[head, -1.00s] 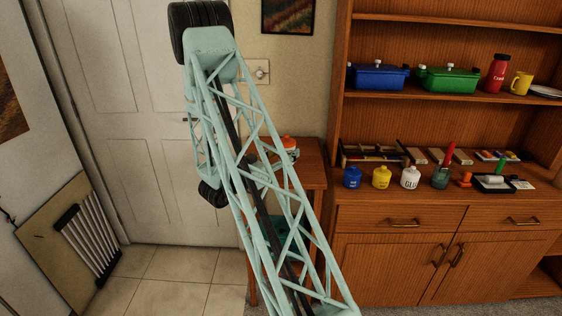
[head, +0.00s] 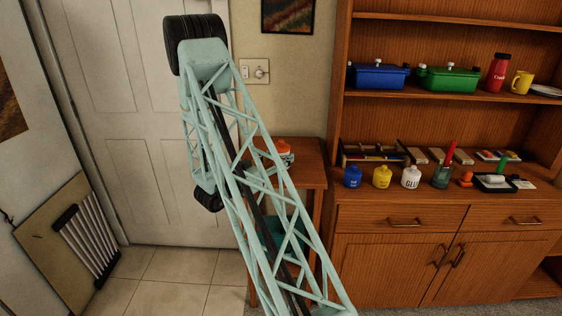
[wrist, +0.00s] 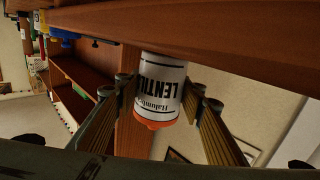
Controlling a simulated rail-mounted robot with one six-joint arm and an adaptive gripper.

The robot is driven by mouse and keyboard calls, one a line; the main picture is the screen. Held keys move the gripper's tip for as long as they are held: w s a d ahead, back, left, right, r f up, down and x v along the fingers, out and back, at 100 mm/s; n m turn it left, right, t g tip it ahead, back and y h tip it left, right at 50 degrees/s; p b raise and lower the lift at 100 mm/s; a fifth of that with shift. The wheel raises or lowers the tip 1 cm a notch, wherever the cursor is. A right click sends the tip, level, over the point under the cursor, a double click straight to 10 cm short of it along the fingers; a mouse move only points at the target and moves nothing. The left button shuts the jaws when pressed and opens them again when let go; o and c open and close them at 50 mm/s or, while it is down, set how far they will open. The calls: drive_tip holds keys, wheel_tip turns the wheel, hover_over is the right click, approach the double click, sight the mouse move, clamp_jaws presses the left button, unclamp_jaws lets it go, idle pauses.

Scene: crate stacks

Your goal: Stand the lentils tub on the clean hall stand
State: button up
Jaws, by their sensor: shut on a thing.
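The lentils tub (wrist: 160,90) has a white label with dark lettering and an orange lid. It appears upside down in the wrist view, between the two fingers of my gripper (wrist: 160,98), which is shut on it. In the head view the tub's orange lid (head: 284,146) shows behind my lattice arm, at the hall stand (head: 308,174), a small wooden table beside the cabinet. The stand's top shows no other object in its visible part. The tub's base meets the wood edge in the wrist view; I cannot tell if it touches the top.
The wooden cabinet (head: 400,219) at right carries blue, yellow and white bottles, a dark cup and boxes. Its shelf above holds a blue case (head: 380,77), a green case (head: 448,80), a red bottle and a yellow mug. A door (head: 130,150) is behind my arm.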

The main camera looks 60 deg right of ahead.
drive_tip(key=shift+f, duration=0.35)
drive_tip(key=shift+f, duration=0.15)
drive_tip(key=o, duration=0.9)
drive_tip(key=shift+r, duration=0.2)
drive_tip(key=shift+w+a+p, duration=0.3)
drive_tip(key=shift+a, duration=1.7)
drive_tip(key=shift+w+a+p, duration=0.25)
drive_tip(key=shift+a, duration=1.7)
drive_tip(key=shift+w+a+p, duration=0.3)
drive_tip(key=shift+a, duration=1.7)
drive_tip(key=shift+w, duration=0.15)
